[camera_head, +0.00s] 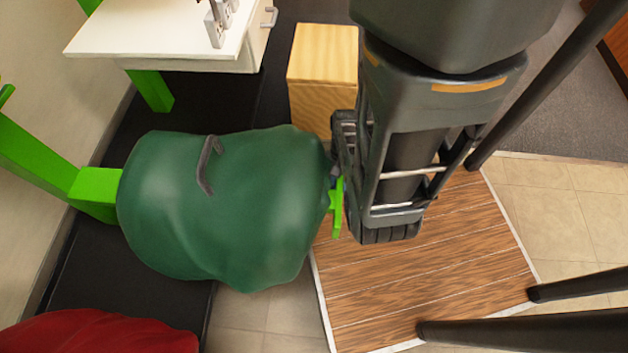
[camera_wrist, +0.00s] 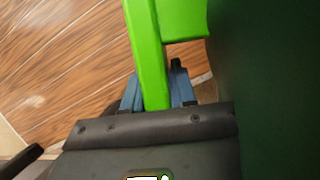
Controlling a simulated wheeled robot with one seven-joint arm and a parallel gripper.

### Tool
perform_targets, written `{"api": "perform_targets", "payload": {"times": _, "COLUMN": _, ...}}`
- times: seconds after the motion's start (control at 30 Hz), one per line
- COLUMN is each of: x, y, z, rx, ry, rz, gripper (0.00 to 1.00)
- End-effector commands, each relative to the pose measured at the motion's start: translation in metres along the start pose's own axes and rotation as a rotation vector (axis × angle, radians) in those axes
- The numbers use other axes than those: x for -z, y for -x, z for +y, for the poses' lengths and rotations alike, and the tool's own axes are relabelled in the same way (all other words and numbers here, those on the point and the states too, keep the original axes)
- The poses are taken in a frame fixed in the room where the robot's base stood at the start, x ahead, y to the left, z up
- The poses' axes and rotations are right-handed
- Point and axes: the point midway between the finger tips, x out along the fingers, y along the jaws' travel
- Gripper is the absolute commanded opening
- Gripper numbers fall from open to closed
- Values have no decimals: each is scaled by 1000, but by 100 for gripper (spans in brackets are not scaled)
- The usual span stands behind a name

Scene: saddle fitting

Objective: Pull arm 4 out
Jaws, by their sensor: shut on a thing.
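A bright green arm (camera_head: 97,190) comes from the wall at the left, and a rounded dark green saddle (camera_head: 225,205) covers its middle. The saddle also fills the right of the wrist view (camera_wrist: 265,90). The arm's green end piece (camera_head: 338,215) shows at the saddle's right side. My gripper (camera_head: 334,182) is at this end piece. In the wrist view its blue fingers (camera_wrist: 155,92) stand on both sides of the green bar (camera_wrist: 148,50) and are shut on it. No number shows on the arm, and the part under the saddle is hidden.
A red saddle (camera_head: 100,333) is at the bottom left. A white-topped cabinet (camera_head: 160,35) with sockets stands at the upper left, near another green bar (camera_head: 152,90). A wooden box (camera_head: 322,60) stands behind my gripper.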

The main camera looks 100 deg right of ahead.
Motion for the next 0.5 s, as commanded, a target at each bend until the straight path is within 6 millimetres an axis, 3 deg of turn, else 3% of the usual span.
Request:
{"api": "perform_targets", "payload": {"times": 0.23, "x": 1, "y": 0, "z": -2, "rx": 1, "ry": 1, "rz": 1, "gripper": 0}}
{"api": "perform_targets", "payload": {"times": 0.27, "x": 1, "y": 0, "z": -2, "rx": 1, "ry": 1, "rz": 1, "gripper": 27}}
{"api": "perform_targets", "payload": {"times": 0.5, "x": 1, "y": 0, "z": -2, "rx": 1, "ry": 1, "rz": 2, "gripper": 47}}
